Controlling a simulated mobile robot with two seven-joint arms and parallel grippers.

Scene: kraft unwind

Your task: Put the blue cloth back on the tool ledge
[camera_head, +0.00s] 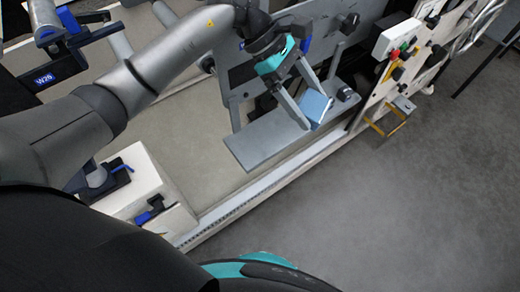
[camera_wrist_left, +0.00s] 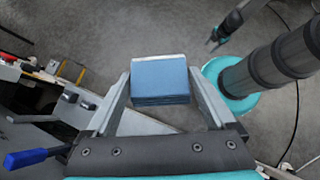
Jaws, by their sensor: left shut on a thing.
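The blue cloth (camera_head: 314,105) is a folded, block-like stack. My left gripper (camera_head: 316,112) is shut on it, with one finger on each side. In the left wrist view the cloth (camera_wrist_left: 160,82) sits between the fingertips, its pale edge away from the palm. The tool ledge (camera_head: 262,143) is a flat grey plate on the machine's side. In the head view the cloth overlaps the ledge's right part; I cannot tell whether it touches. My right gripper (camera_wrist_left: 217,40) shows small in the left wrist view, clear of the cloth; its jaw state is unclear.
A dark round object (camera_head: 345,94) is at the ledge's right end. A control panel (camera_head: 402,50) with coloured buttons stands to the right, with a yellow bracket (camera_head: 388,124) below it. The grey floor (camera_head: 400,200) in front is open.

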